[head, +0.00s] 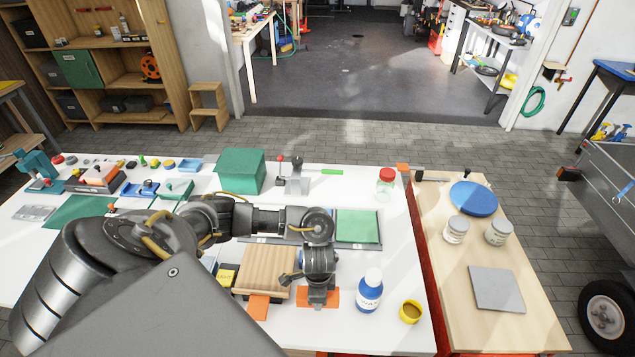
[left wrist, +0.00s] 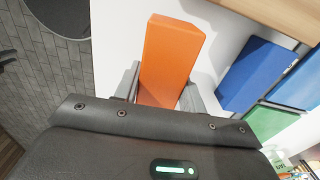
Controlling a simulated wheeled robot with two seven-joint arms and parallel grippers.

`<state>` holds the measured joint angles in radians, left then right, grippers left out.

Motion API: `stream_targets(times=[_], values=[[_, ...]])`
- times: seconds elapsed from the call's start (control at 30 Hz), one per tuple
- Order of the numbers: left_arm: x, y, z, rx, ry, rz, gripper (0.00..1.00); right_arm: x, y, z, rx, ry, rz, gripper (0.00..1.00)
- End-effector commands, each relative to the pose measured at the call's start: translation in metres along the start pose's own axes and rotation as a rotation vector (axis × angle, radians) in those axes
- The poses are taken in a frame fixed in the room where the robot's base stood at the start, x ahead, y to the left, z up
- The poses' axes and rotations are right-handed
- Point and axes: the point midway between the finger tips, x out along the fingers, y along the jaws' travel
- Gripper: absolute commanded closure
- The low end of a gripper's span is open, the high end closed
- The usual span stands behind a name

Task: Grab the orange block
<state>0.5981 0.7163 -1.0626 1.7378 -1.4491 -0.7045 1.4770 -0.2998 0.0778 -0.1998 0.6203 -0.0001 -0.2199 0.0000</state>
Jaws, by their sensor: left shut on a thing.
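The orange block (head: 333,298) lies near the front of the white workbench in the head view, partly hidden by my left gripper (head: 318,296). In the left wrist view the orange block (left wrist: 172,55) stands out between the two grey fingers of my left gripper (left wrist: 161,90), one finger on each side. The gripper is shut on it. Whether the block touches the bench cannot be told. My right gripper is not in view.
A wooden board (head: 268,268) is left of the gripper, with another orange piece (head: 258,306) at its front. A blue-and-white bottle (head: 370,290) and a yellow cup (head: 411,312) stand to the right. Blue (left wrist: 252,75) and green pieces show in the wrist view.

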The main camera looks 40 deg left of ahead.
Motion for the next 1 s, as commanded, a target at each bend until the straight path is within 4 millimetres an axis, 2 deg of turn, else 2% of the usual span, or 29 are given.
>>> stream_targets(times=[0.03,0.13,0.33,0.63,1.0], values=[[-0.023,0.009,-0.004,0.009,0.007,-0.003,0.86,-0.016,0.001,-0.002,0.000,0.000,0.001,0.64],[-0.050,0.030,-0.008,0.010,0.006,-0.004,0.86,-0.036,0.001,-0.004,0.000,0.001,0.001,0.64],[-0.072,0.082,-0.015,0.012,0.004,0.000,0.86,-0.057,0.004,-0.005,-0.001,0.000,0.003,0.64],[-0.081,0.118,-0.021,0.005,0.004,-0.001,0.86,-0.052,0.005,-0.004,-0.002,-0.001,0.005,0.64],[-0.084,0.125,-0.021,0.000,0.001,0.000,0.86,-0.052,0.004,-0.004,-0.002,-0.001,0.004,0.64]])
